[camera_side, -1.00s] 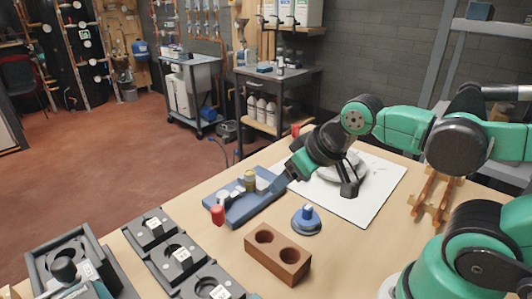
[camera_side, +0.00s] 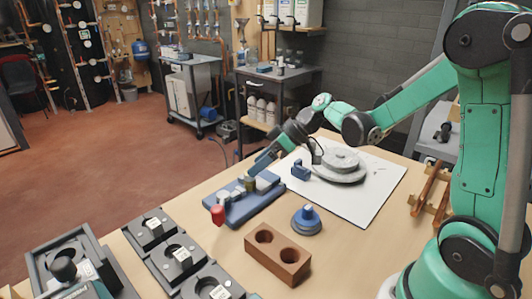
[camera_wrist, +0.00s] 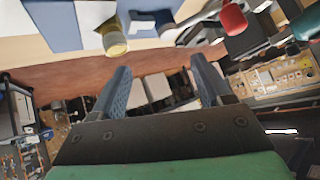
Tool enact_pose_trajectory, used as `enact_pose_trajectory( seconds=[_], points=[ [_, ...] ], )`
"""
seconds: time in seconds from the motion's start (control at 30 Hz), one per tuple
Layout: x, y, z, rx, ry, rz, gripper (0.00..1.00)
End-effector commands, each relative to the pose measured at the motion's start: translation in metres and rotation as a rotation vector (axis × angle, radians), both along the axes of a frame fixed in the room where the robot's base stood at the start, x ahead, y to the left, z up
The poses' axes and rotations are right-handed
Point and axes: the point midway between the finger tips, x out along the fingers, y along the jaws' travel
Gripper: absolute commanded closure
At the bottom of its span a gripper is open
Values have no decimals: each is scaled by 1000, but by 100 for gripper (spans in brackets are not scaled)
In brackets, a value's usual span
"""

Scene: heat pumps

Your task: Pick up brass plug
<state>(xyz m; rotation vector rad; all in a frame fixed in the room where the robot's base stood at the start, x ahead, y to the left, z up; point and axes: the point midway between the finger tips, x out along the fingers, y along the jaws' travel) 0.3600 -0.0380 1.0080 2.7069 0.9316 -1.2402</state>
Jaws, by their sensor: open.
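The brass plug (camera_side: 250,184) stands upright on the blue holder (camera_side: 238,213), among pale pieces. In the wrist view the yellowish plug (camera_wrist: 115,42) shows above and left of the gap between my fingers, beyond the left fingertip. My gripper (camera_side: 258,166) is just above and behind the plug in the side view, close to it. In the wrist view my gripper (camera_wrist: 161,66) is open, with two blue fingers apart and nothing between them. Whether a finger touches the plug cannot be told.
A brown block with two holes (camera_side: 278,258), a blue round knob (camera_side: 306,219) and black fixtures (camera_side: 183,258) lie in front. Behind right, a white sheet (camera_side: 370,205) bears a grey disc (camera_side: 342,168) and a blue block (camera_side: 301,170).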

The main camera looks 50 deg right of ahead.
Motion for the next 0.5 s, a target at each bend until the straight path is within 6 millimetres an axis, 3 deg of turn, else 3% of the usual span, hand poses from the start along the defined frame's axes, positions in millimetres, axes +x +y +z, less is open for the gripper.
enact_pose_trajectory(
  seconds=[0.2, 0.5],
  points=[
    [17, -33, -29, 78, -237, 151, 29],
    [17, -50, -48, 99, -441, 237, 29]
  ],
)
